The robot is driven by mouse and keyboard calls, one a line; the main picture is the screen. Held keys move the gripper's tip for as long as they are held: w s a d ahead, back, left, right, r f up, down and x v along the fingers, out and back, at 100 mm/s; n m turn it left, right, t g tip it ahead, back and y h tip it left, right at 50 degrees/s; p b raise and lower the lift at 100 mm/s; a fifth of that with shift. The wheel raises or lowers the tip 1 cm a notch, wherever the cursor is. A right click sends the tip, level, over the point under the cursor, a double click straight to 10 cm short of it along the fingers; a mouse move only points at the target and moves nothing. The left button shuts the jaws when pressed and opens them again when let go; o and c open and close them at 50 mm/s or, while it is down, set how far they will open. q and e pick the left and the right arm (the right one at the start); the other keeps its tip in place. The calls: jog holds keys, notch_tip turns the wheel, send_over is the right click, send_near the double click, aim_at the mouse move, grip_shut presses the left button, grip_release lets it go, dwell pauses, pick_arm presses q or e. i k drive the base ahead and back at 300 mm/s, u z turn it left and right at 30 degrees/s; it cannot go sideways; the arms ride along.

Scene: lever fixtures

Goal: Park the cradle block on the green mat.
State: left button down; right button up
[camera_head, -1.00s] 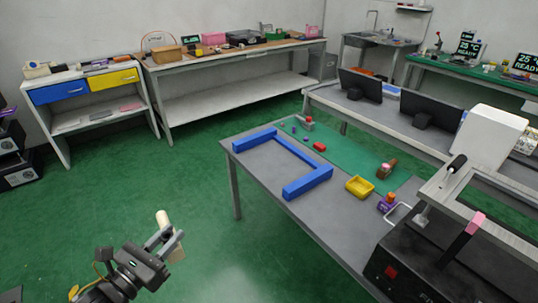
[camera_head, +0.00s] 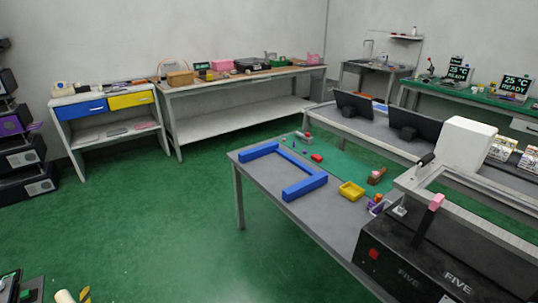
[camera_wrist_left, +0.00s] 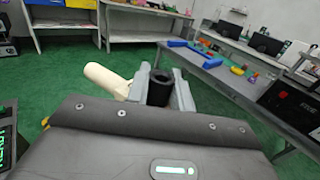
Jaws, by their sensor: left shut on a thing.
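My left gripper (camera_wrist_left: 159,88) is shut on a dark, hollow-ended cylindrical piece (camera_wrist_left: 158,92) in the left wrist view. A cream rod (camera_wrist_left: 105,80) sticks out to the left beside the fingers; whether it joins the dark piece is hidden. The rod's tip (camera_head: 64,296) shows at the lower left of the head view. The green mat (camera_head: 342,165) lies on the grey table, far from this gripper. A small brown block with a pink top (camera_head: 376,176) sits at the mat's right side; I cannot tell if it is the cradle block. My right gripper is not in view.
The grey table (camera_head: 262,180) holds a blue U-shaped frame (camera_head: 305,187), a yellow tray (camera_head: 351,191) and a red piece (camera_head: 317,157). A black machine (camera_head: 400,262) is at lower right. Open green floor (camera_head: 150,220) lies in front. A shelf bench (camera_head: 240,125) lines the wall.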

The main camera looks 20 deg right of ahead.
aim_at(341, 156)
jog(key=z, duration=0.1)
jog(key=i, duration=1.55)
jog(key=z, duration=0.85)
jog(key=i, duration=1.3)
jog(key=z, duration=1.65)
jog(key=i, duration=0.55)
jog(key=z, duration=0.45)
